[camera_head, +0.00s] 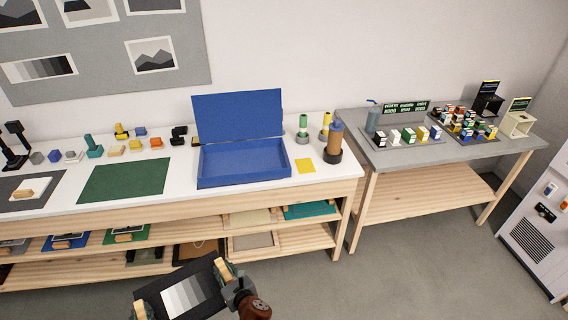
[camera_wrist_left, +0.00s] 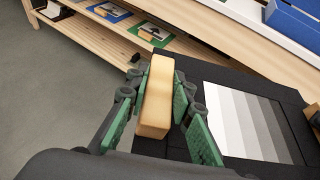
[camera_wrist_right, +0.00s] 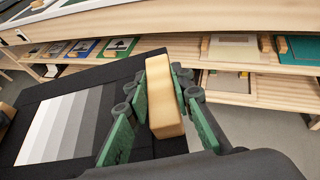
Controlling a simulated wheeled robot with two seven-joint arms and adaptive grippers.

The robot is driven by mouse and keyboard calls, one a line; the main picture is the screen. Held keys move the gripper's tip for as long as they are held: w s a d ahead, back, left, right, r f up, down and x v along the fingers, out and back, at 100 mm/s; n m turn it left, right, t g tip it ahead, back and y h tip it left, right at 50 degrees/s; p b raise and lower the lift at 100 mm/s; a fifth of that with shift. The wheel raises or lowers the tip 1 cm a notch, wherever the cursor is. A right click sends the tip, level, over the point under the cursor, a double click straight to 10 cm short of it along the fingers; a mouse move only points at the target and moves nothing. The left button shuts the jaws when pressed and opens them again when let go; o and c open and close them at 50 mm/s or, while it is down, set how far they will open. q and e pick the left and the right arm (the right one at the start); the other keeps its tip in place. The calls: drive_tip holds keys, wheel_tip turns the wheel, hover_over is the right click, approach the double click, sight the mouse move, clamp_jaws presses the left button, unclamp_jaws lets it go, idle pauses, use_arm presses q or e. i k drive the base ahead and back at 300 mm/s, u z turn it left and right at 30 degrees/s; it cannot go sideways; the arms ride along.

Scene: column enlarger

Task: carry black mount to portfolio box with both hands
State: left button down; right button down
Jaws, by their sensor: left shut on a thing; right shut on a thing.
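The black mount (camera_head: 204,277) is a dark board with a grey step-tone print in its middle and a wooden block handle at each side. It is held in the air in front of the bench, low in the head view. My left gripper (camera_wrist_left: 158,100) is shut on its left wooden handle. My right gripper (camera_wrist_right: 163,100) is shut on its right wooden handle; it also shows in the head view (camera_head: 229,274). The blue portfolio box (camera_head: 244,178) stands on the white bench top with its lid raised at the back. Its inside looks empty.
A green mat (camera_head: 125,180) lies left of the box, and a yellow square (camera_head: 305,166) and brown bottle (camera_head: 335,138) stand to its right. Shelves below the bench hold other mounts, such as a green one (camera_head: 127,234). A grey table (camera_head: 430,150) with small boxes stands further right.

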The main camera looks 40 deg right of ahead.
sight(244, 163)
drive_tip(key=z, duration=0.8)
drive_tip(key=i, duration=0.85)
